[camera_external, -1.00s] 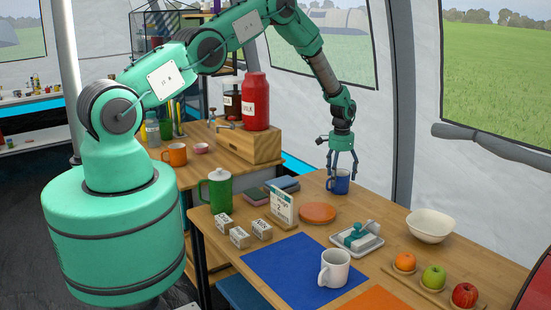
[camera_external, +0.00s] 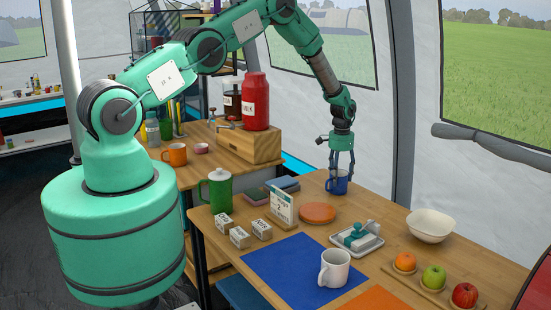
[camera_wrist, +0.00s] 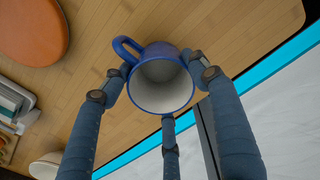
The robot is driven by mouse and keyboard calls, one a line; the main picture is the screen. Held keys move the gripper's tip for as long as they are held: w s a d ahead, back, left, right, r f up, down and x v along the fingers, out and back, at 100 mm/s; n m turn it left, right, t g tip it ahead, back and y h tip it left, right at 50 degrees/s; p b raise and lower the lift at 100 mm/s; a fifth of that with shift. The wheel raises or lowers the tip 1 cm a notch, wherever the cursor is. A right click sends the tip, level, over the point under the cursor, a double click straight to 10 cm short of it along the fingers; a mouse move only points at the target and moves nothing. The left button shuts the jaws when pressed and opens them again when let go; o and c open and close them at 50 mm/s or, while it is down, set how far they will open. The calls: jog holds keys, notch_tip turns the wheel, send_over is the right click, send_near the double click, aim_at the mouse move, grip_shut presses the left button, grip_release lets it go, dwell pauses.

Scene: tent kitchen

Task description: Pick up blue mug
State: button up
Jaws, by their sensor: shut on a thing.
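The blue mug (camera_external: 337,184) stands upright near the back edge of the wooden table. Its white inside and its handle show in the wrist view (camera_wrist: 160,85), with the handle toward the upper left. My gripper (camera_external: 339,172) points down over the mug, its fingers around the rim and side. In the wrist view my gripper's fingers (camera_wrist: 158,88) are shut on the mug, one on the left, one on the right and one below. I cannot tell whether the mug still touches the table.
An orange-brown round plate (camera_external: 318,213) and a butter dish (camera_external: 358,238) lie near the mug. A white bowl (camera_external: 430,225) stands to the right, and a white mug (camera_external: 334,268) in front. A green mug (camera_external: 217,190) is on the left. The tent wall is close behind.

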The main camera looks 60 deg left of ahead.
jog(key=shift+r, duration=0.8)
jog(key=s+d+r, duration=0.1)
jog(key=s+r, duration=0.2)
jog(key=s, duration=1.3)
jog(key=shift+d+r, duration=0.2)
jog(key=shift+d, duration=0.05)
